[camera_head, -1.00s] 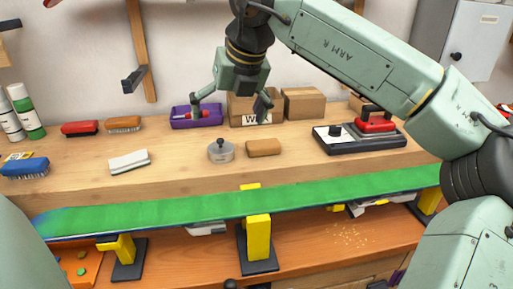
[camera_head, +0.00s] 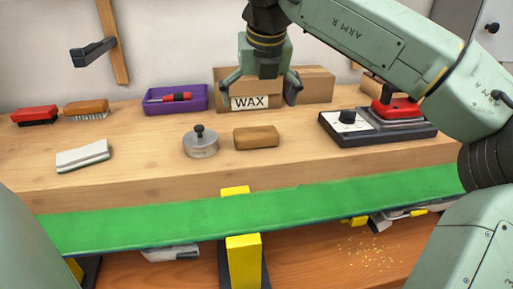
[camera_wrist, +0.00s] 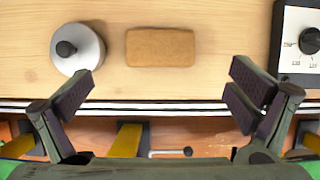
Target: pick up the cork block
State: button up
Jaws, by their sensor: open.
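The cork block (camera_head: 256,138) is a brown, rounded rectangular block lying flat on the wooden bench, just right of a round metal weight with a black knob. It also shows whole in the wrist view (camera_wrist: 160,47), above the gap between the fingers. My gripper (camera_head: 261,90) is open and empty, above the bench and in front of the WAX box. In the wrist view my gripper's fingers (camera_wrist: 163,93) are spread wider than the block, and neither touches it.
The metal weight (camera_head: 200,142) stands close left of the block. A hot-plate device (camera_head: 378,128) with a red handle is at the right. A purple tray (camera_head: 175,99), the WAX box (camera_head: 315,84) and brushes (camera_head: 86,109) are behind. A green-covered ski (camera_head: 150,225) runs along the front.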

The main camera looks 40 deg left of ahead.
aim_at(256, 131)
jog(key=p+x, duration=0.1)
jog(key=x, duration=0.4)
jog(key=shift+a+f, duration=0.1)
jog(key=shift+f, duration=0.05)
jog(key=shift+p+x, duration=0.75)
jog(key=shift+x, duration=1.95)
jog(key=shift+s+d, duration=0.2)
jog(key=shift+c, duration=0.5)
jog(key=c, duration=0.9)
jog(key=shift+o, duration=0.2)
